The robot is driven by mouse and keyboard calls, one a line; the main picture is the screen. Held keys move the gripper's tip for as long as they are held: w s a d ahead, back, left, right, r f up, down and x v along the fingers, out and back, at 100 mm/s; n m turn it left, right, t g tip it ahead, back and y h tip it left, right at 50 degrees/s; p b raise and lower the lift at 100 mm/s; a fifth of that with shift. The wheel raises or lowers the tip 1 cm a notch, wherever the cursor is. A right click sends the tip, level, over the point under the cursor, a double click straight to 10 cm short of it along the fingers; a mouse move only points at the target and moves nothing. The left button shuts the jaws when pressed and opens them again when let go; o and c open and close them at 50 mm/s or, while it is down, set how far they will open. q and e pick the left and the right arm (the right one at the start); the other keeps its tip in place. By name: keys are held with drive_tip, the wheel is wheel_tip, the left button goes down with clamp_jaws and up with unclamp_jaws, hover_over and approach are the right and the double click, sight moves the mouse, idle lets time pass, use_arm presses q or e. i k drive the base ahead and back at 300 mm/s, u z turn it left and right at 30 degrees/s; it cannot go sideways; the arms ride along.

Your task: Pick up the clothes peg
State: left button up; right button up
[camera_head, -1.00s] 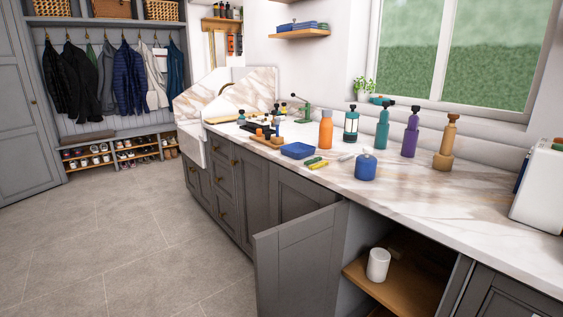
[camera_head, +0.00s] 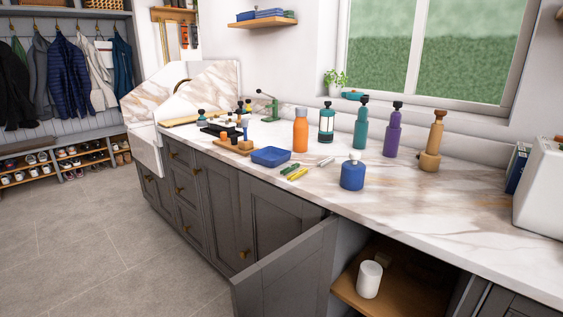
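I cannot make out a clothes peg for certain. Small slim items lie on the marble counter (camera_head: 420,222) in front of the orange bottle: a green one (camera_head: 290,169), a yellow one (camera_head: 298,174) and a pale one (camera_head: 326,162). They are too small to tell whether one is a peg. Neither of my grippers is in view.
A blue tray (camera_head: 271,157), an orange bottle (camera_head: 300,131), a blue canister (camera_head: 352,175) and several tall bottles stand on the counter. A cabinet door (camera_head: 285,277) stands open below, with a white cylinder (camera_head: 369,280) on the shelf inside. The floor at left is clear.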

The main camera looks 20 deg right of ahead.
sight(287, 170)
drive_tip(key=i, duration=0.1)
drive_tip(key=z, duration=0.95)
